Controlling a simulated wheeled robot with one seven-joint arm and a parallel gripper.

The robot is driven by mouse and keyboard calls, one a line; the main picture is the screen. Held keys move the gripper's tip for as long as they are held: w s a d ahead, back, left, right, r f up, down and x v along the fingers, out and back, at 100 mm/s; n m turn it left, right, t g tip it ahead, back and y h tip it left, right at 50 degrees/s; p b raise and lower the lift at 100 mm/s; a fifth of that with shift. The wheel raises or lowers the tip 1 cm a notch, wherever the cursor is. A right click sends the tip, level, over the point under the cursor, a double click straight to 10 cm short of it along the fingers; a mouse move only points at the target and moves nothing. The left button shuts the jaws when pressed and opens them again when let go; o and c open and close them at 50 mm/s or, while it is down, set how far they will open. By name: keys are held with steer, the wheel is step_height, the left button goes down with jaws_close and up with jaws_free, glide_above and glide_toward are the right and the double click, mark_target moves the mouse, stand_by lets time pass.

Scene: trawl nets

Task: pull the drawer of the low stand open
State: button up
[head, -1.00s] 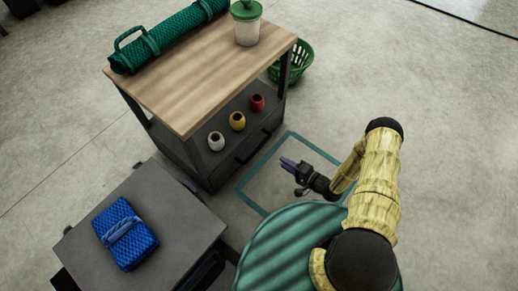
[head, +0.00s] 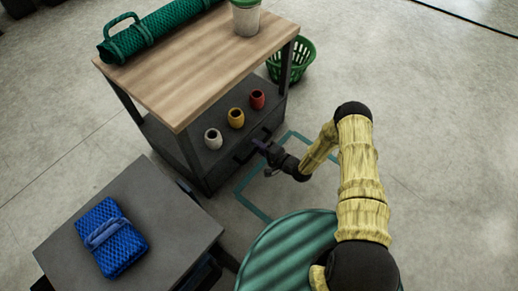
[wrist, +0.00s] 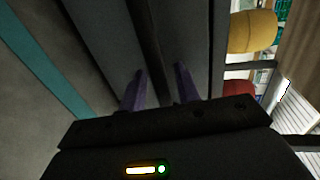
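The wood-topped stand (head: 190,62) has a dark lower shelf with a dark drawer front (head: 222,170) below it. A dark bar handle (head: 243,154) runs along this front, and it also shows in the wrist view (wrist: 148,40). The drawer looks shut. My gripper (head: 262,148) is at the handle, in front of the drawer. In the wrist view its two purple fingers (wrist: 159,88) are apart, with the handle bar running between them. I cannot tell whether either finger touches the bar.
White, yellow and red floats (head: 236,117) stand on the shelf. A grey table (head: 165,210) with a blue net bundle (head: 112,238) is at the lower left. A green basket (head: 291,62) is behind the stand. A teal outline (head: 250,206) marks clear floor before the drawer.

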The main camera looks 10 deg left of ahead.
jaws_close()
